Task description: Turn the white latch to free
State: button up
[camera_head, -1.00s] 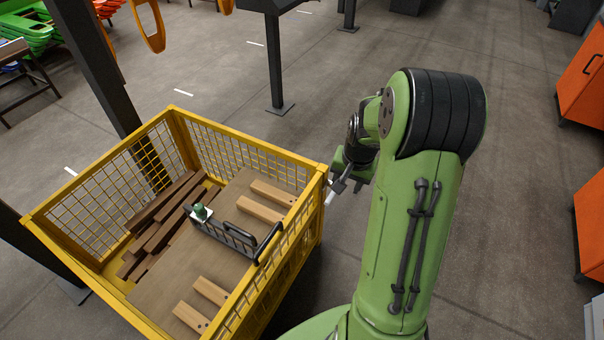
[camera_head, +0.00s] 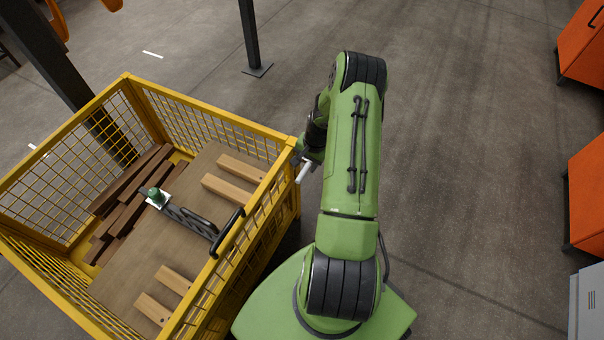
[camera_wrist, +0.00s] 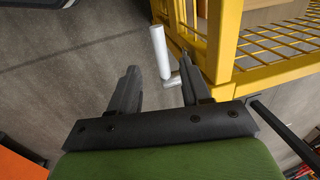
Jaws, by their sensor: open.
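The white latch (camera_wrist: 160,52) is a short white bar on the outer corner of the yellow mesh crate (camera_wrist: 227,40). In the wrist view it lies beyond and between my gripper's two dark fingers, apart from both. My gripper (camera_wrist: 158,83) is open and empty, with a finger on each side of the latch's line. In the head view the latch (camera_head: 305,172) shows beside the crate's right corner, next to my wrist. My gripper's fingers are mostly hidden there by my arm.
The crate holds dark wooden planks (camera_head: 130,195), a brown board with light blocks (camera_head: 222,189), and a dark rack with a handle (camera_head: 228,232). Orange cabinets (camera_head: 588,195) stand at the right. The floor right of my arm is clear.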

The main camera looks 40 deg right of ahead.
aim_at(302, 174)
jog(key=f, duration=0.2)
jog(key=w+f+b, duration=0.1)
jog(key=f, duration=0.4)
jog(key=shift+w+a+f+b, duration=0.2)
jog(key=shift+a+b, duration=0.1)
jog(key=shift+b, duration=0.1)
grip_shut()
jog(key=shift+r, duration=0.1)
